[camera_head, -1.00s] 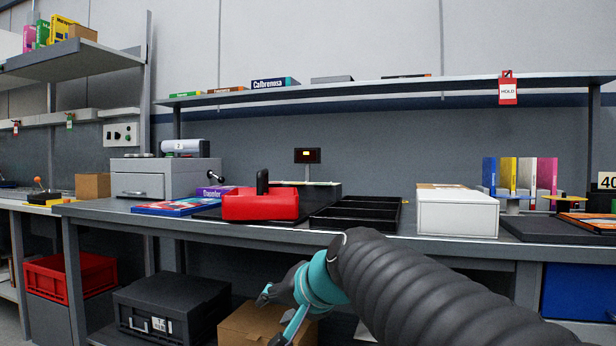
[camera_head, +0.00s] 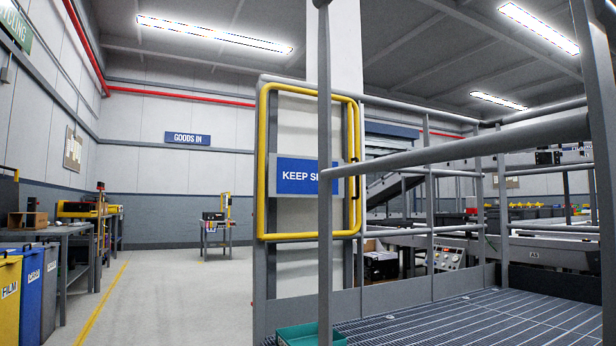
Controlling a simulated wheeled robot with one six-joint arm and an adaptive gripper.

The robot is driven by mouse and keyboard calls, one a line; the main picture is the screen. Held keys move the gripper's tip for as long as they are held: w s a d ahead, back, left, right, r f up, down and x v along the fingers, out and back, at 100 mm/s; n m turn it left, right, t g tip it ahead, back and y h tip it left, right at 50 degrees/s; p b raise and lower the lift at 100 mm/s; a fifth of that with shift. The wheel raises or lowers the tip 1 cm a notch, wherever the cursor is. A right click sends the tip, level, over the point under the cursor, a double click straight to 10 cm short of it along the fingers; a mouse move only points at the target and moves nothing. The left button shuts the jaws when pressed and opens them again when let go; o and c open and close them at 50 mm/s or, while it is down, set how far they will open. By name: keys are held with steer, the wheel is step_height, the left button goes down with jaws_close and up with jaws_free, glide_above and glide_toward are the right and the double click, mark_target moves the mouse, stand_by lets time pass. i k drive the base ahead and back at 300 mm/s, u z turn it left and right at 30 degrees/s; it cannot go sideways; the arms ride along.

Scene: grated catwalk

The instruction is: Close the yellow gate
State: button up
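The yellow gate (camera_head: 262,165) is a rounded tubular frame in the middle of the view. A blue sign reading "KEEP S…" (camera_head: 297,176) shows within its outline, partly hidden by a grey upright post. The gate stands among grey posts and rails beside the grated walkway (camera_head: 470,318). I cannot tell for sure whether it is swung open or closed. My gripper is not in view.
Grey handrails (camera_head: 460,146) cross the right side in front of me. A teal tray (camera_head: 305,335) lies at the walkway's near edge. Left of the gate is open floor (camera_head: 170,300) with bins (camera_head: 48,290) and benches along the wall. A conveyor (camera_head: 550,245) stands beyond the walkway.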

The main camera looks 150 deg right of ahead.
mark_target(289, 176)
steer(key=z, duration=3.95)
